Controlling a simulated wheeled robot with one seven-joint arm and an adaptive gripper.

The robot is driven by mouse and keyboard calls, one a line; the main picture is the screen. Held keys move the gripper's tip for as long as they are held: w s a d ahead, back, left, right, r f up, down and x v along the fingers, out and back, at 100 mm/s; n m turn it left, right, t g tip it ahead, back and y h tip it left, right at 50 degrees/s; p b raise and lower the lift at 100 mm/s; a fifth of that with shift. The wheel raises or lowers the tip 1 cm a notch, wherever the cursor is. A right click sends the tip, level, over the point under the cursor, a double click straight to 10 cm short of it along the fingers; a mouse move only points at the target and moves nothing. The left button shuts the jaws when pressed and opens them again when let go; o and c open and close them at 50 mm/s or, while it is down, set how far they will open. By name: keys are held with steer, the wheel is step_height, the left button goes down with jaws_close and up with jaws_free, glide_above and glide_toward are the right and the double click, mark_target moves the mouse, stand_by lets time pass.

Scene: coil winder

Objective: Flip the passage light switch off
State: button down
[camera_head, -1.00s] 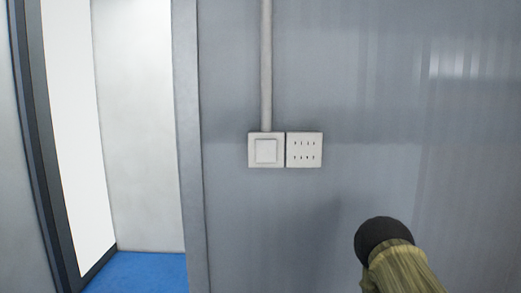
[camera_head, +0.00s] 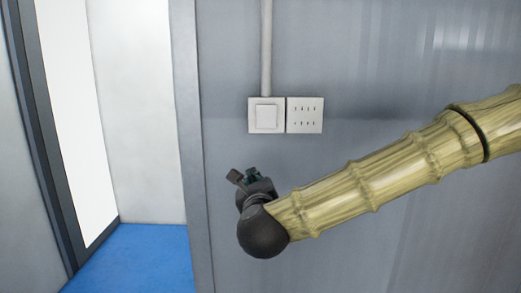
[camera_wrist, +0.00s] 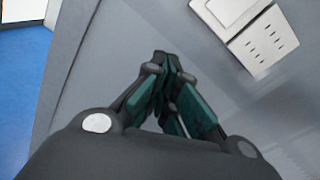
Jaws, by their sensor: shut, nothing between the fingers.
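The light switch (camera_head: 266,116) is a white square plate with a large raised rocker, mounted on the grey wall. In the wrist view the switch (camera_wrist: 224,9) is partly cut off by the top edge. My gripper (camera_head: 243,174) is below the switch and a little to its left in the head view, apart from it. In the wrist view my gripper (camera_wrist: 165,62) has its dark green fingers together, with nothing held. I cannot tell from these frames which way the rocker is set.
A white socket plate (camera_head: 305,115) adjoins the switch on the right. A vertical conduit (camera_head: 266,45) runs up the grey wall (camera_head: 400,70) from the switch. At the left is a doorway with a blue floor (camera_head: 140,258) and the wall's edge (camera_head: 188,150).

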step_height(320, 180, up, 13)
steer(key=s+d+m+t+h, duration=0.1)
steer(key=s+m, duration=0.1)
steer(key=m, duration=0.3)
steer(key=shift+s+d+m+t+h, duration=0.25)
steer(key=shift+m+t+h, duration=0.05)
steer(key=shift+t, duration=0.1)
steer(key=p, duration=0.6)
glide_toward(262, 110)
steer(key=w, duration=0.5)
steer(key=shift+w+a+r, duration=0.1)
steer(key=shift+a+r, duration=0.05)
steer(key=shift+r, duration=0.2)
steer(key=shift+w+f+p, duration=0.1)
steer(key=shift+w+p, duration=0.4)
steer(key=shift+w, duration=0.45)
